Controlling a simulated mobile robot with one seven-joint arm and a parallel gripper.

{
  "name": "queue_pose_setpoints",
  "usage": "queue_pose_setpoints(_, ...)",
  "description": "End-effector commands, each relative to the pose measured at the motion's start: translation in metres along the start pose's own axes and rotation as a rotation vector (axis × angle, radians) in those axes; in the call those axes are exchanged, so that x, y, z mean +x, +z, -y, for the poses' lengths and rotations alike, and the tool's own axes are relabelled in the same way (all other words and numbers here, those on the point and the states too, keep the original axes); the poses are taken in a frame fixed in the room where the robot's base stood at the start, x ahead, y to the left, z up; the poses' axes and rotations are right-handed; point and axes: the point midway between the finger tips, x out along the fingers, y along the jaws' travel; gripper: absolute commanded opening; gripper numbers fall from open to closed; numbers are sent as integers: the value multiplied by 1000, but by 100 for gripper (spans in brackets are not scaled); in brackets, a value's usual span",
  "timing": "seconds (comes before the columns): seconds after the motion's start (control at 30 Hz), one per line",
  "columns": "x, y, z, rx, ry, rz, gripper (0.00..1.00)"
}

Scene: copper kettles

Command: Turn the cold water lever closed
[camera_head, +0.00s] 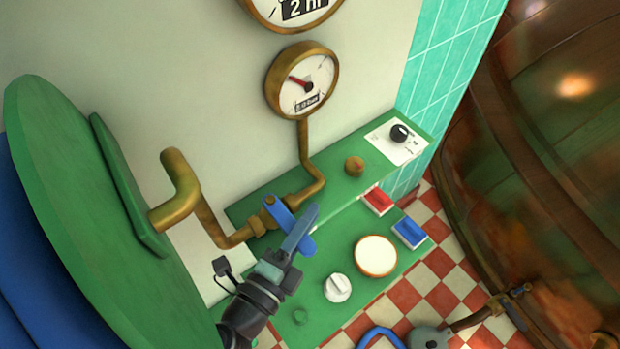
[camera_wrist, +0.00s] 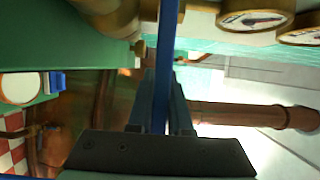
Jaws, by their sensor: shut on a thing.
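The blue lever (camera_head: 279,212) sits on a brass valve in the pipe along the green panel. My gripper (camera_head: 304,224) reaches up from below and is shut on the lever; the fingers cover its middle, and its lower end shows to their right. In the wrist view, the lever (camera_wrist: 168,45) is a narrow blue bar running from the top edge down between the fingers of my gripper (camera_wrist: 163,88). The brass valve body (camera_wrist: 112,18) is at upper left there.
A gauge (camera_head: 302,80) rises on a thin pipe behind the valve. The green panel (camera_head: 318,262) carries a white knob (camera_head: 338,288), a round white disc (camera_head: 376,256), and red (camera_head: 377,201) and blue (camera_head: 410,233) buttons. A large copper kettle (camera_head: 560,150) stands right.

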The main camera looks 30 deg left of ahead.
Motion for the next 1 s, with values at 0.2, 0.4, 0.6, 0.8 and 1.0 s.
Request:
queue_pose_setpoints(0.2,-1,0,0,1,-1,-23,0)
queue_pose_setpoints(0.4,-2,0,0,1,0,-24,0)
queue_pose_setpoints(0.6,-2,0,0,1,0,-23,32)
queue_pose_setpoints(0.8,-1,0,0,1,0,-22,48)
queue_pose_setpoints(1.0,-1,0,0,0,0,-22,48)
